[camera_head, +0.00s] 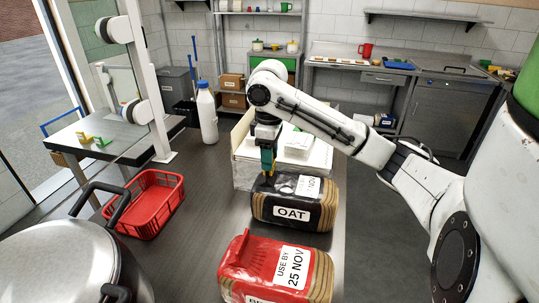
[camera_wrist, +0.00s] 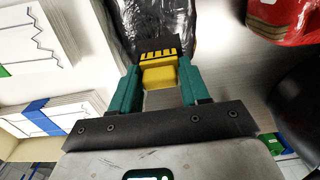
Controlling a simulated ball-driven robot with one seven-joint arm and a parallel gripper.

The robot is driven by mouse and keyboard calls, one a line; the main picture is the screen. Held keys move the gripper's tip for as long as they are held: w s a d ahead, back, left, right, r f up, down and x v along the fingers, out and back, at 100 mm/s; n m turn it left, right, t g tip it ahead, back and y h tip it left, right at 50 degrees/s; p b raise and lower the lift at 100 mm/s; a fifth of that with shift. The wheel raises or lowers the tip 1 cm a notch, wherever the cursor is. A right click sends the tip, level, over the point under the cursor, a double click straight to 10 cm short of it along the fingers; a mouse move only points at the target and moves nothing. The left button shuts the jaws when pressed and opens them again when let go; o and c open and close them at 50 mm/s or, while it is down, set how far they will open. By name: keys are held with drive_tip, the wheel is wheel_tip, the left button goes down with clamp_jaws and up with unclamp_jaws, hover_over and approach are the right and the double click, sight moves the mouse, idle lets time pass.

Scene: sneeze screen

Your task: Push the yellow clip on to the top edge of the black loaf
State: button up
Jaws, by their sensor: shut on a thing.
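The black loaf (camera_head: 268,207), with an OAT label, lies on the dark counter in the head view. Its dark glossy wrap (camera_wrist: 165,20) is at the top of the wrist view. My gripper (camera_head: 267,168) points down over the loaf's left part, with its fingertips close to the loaf's top. In the wrist view the green fingers of my gripper (camera_wrist: 160,80) are shut on the yellow clip (camera_wrist: 160,77). The clip's toothed end faces the black wrap; I cannot tell whether it touches. In the head view the clip is not clearly visible.
A red loaf (camera_head: 255,258) lies in front of the black one. A white box (camera_head: 243,170) with papers stands just behind. A red basket (camera_head: 150,205), a steel pot (camera_head: 60,262) and a white bottle (camera_head: 207,115) stand left. Yellow and green clips (camera_head: 103,141) lie on a side table.

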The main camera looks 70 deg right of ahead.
drive_tip(key=o, duration=1.1)
drive_tip(key=shift+r, duration=0.1)
drive_tip(key=shift+r+p, duration=2.25)
drive_tip(key=shift+p, duration=0.2)
drive_tip(key=shift+r, duration=1.15)
